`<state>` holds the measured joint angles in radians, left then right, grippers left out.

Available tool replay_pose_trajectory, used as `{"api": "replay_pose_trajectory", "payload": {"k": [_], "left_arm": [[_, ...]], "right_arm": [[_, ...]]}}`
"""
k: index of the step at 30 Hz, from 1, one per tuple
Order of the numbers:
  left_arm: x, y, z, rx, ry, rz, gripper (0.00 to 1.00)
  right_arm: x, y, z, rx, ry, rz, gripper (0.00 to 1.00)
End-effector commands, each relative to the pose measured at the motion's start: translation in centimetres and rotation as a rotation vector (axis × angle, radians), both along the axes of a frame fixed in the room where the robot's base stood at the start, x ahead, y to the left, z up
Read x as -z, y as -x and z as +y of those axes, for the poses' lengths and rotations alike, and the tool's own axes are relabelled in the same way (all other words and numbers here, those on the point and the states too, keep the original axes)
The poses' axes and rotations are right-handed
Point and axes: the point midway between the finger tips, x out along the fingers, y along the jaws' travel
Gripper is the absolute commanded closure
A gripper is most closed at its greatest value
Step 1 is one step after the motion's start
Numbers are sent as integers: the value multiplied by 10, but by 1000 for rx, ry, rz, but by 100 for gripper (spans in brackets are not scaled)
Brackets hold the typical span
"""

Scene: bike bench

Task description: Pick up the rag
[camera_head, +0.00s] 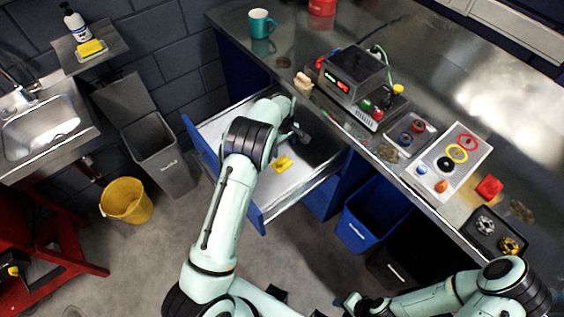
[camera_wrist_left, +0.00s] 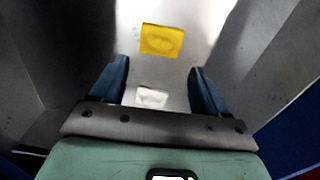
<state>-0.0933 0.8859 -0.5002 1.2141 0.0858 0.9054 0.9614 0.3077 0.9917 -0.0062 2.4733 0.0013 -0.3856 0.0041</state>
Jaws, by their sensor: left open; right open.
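A flat yellow cloth, which looks like the rag (camera_head: 283,163), lies on the floor of the open drawer (camera_head: 258,212). In the left wrist view the yellow cloth (camera_wrist_left: 161,40) lies flat just beyond the fingertips, roughly centred between them. A small white piece (camera_wrist_left: 151,97) lies nearer, seen between the fingers. My left gripper (camera_wrist_left: 158,68) is open and empty, pointing down into the drawer; in the head view its arm mostly hides it. My right gripper (camera_head: 358,303) is at the bottom edge of the head view, away from the drawer, and partly cut off.
The drawer walls stand close around my left gripper. The metal bench (camera_head: 300,80) above holds a teal mug (camera_head: 260,23), a power supply (camera_head: 352,75) and a button panel (camera_head: 448,160). A blue bin (camera_head: 372,218) stands below; a yellow bucket (camera_head: 127,201) stands left.

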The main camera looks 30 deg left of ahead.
Motion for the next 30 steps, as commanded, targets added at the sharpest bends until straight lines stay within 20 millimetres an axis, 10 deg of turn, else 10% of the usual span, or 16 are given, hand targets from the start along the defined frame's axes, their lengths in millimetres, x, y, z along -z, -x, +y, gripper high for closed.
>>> {"api": "replay_pose_trajectory", "payload": {"k": [19, 30], "left_arm": [[80, 3, 2, 0, 0, 1, 26], [89, 2, 2, 0, -1, -1, 32]], "right_arm": [[-7, -6, 0, -1, 0, -7, 57], [-7, -6, 0, -1, 0, -7, 57]]}}
